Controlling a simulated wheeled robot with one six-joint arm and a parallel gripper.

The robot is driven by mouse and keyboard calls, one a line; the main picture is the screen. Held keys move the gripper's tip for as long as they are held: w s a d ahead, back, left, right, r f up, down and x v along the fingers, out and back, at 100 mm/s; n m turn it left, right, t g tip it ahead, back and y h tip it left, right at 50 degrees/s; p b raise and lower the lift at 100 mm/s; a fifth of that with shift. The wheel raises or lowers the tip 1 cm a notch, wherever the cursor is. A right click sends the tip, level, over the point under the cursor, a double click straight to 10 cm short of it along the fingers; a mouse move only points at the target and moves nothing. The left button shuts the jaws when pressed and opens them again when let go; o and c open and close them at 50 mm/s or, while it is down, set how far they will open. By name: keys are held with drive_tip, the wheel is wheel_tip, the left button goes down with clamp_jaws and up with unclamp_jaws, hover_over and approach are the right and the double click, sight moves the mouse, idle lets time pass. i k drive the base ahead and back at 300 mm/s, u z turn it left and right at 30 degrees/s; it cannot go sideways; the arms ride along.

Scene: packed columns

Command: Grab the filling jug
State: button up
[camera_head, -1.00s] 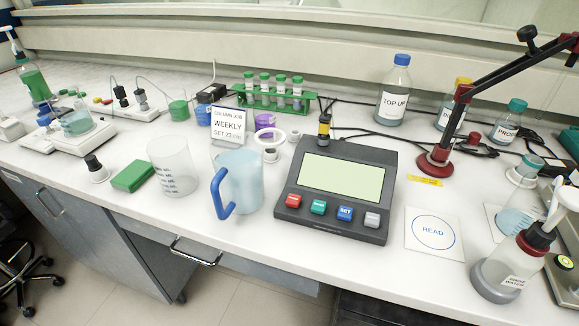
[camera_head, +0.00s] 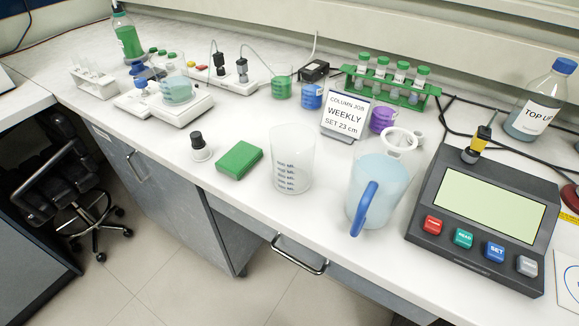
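A translucent light-blue jug (camera_head: 379,182) with a darker blue handle (camera_head: 364,208) stands upright on the white bench near its front edge. It is the only vessel with a handle that I can make out. Its handle points toward the front of the bench. A clear graduated beaker (camera_head: 292,160) stands to its left, apart from it. The grey meter (camera_head: 490,205) with a pale screen stands close to its right. My gripper is not in view, and nothing is touching the jug.
A sign (camera_head: 346,114) reading "WEEKLY SET 23 cm" stands behind the jug, beside a white ring (camera_head: 400,141). A green block (camera_head: 239,160) lies left of the beaker. A green tube rack (camera_head: 392,82) and cables run along the back. A drawer handle (camera_head: 300,256) juts out below the edge.

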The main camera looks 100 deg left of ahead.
sight(382, 169)
drive_tip(key=u, duration=3.5)
drive_tip(key=k, duration=1.25)
drive_tip(key=z, duration=0.75)
drive_tip(key=i, duration=1)
